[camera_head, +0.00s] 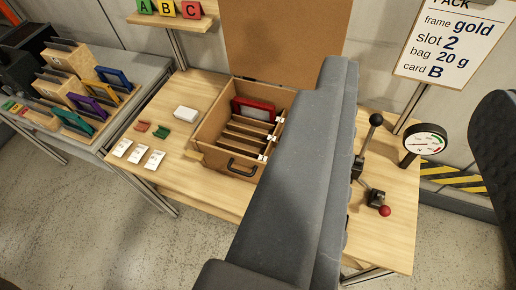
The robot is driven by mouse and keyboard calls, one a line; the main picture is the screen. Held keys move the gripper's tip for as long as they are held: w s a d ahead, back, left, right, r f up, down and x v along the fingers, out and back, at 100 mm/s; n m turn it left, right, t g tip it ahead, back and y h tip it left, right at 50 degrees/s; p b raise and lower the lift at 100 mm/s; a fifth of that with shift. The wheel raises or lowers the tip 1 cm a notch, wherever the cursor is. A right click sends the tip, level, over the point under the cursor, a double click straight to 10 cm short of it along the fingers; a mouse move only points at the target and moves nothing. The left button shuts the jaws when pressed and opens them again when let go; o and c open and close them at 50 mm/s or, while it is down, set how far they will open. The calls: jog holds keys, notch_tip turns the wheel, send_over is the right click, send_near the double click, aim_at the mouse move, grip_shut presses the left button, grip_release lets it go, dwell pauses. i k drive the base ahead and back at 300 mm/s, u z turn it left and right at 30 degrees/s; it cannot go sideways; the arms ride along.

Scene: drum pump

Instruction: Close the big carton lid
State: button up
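The big carton (212,136) is an open brown box with a dark handle on its front, standing on the wooden table. Its lid (285,42) is a large flat brown panel standing upright behind the box, its top cut off by the picture edge. Inside the box are several slot dividers and a red-framed piece (254,110). My gripper (418,78) shows as a large grey finger in the middle and a darker finger at the right edge, wide apart with nothing between them. The near finger hides the box's right side and part of the table.
A lever (375,120), a red-knobbed control (384,210) and a gauge (425,140) stand on the table's right. A white block (186,114), small coloured pieces and white cards (138,153) lie left of the box. A side table holds coloured frames (88,108). A packing sign (448,45) hangs upper right.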

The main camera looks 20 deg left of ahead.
aim_at(288, 43)
jog(key=u, duration=0.7)
jog(key=i, duration=0.5)
jog(key=z, duration=0.25)
jog(key=k, duration=0.6)
jog(key=z, duration=0.4)
jog(key=i, duration=1.6)
jog(key=u, duration=0.45)
